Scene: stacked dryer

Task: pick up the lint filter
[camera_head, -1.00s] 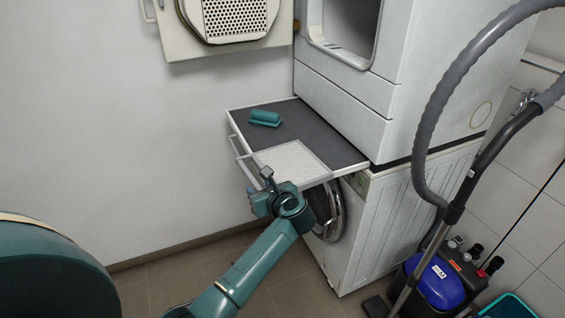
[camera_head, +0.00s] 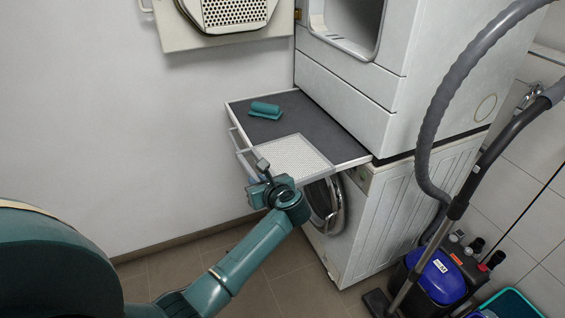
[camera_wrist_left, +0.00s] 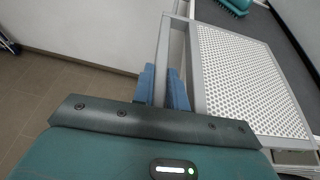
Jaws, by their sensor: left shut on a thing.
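The lint filter (camera_head: 292,157) is a flat white perforated panel in a pale grey frame. It lies over the front corner of the dark pull-out shelf (camera_head: 325,128). I cannot tell whether it is in contact with the shelf. In the left wrist view the filter (camera_wrist_left: 245,75) fills the right side. My left gripper (camera_head: 257,180) is at the filter's near left side, beyond the shelf's edge. In the left wrist view its blue fingers (camera_wrist_left: 163,88) are shut around the filter's grey frame bar. My right gripper is not in view.
A teal brush (camera_head: 265,110) lies on the shelf behind the filter. The dryer (camera_head: 350,75) stands above the washing machine (camera_head: 385,215). The open dryer door (camera_head: 228,22) is at the upper left. A vacuum cleaner (camera_head: 440,285) with its hose stands at the right.

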